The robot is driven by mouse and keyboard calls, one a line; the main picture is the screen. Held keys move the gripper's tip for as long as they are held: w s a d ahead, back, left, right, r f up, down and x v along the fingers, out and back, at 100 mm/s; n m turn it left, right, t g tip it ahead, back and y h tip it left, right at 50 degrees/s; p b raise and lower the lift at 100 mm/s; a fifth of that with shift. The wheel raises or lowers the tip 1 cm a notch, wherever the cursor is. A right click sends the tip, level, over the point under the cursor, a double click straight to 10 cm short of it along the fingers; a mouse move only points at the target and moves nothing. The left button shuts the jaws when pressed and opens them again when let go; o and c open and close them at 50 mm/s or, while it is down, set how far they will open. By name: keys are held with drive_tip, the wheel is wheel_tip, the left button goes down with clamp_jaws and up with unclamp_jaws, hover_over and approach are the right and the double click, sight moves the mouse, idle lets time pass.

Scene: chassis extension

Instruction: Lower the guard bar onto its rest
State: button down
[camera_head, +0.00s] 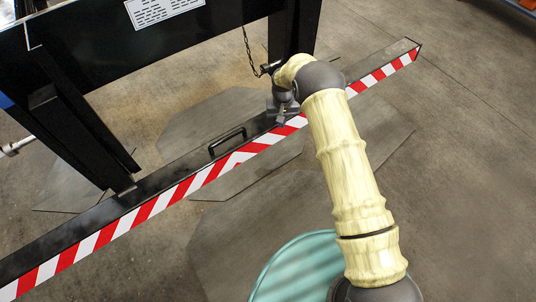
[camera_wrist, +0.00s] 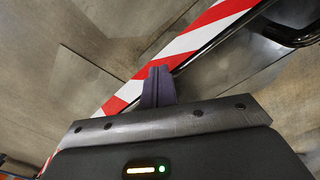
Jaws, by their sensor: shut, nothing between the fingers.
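The guard bar (camera_head: 160,206) is a long dark beam with a red and white striped front face, running from the lower left to the upper right in the head view. A black handle (camera_head: 227,141) stands on its top near the middle. My gripper (camera_head: 285,118) is at the bar, right of the handle, under my cream-coloured arm. In the wrist view my gripper's fingers (camera_wrist: 158,72) are together and empty, over the striped edge of the bar (camera_wrist: 190,45). The handle shows at the upper right of the wrist view (camera_wrist: 296,38). I cannot tell whether the fingers touch the bar. The rest cannot be made out.
A dark chassis frame (camera_head: 100,45) with a white label plate (camera_head: 160,10) stands behind the bar, on dark legs. A chain (camera_head: 249,52) hangs near the right leg. The concrete floor (camera_head: 455,190) to the right is clear.

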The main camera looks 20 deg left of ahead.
wheel_tip(320, 180, up, 8)
drive_tip(key=p, duration=0.4)
drive_tip(key=shift+a+f, duration=0.15)
drive_tip(key=shift+f, duration=0.1)
drive_tip(key=shift+w, duration=0.1)
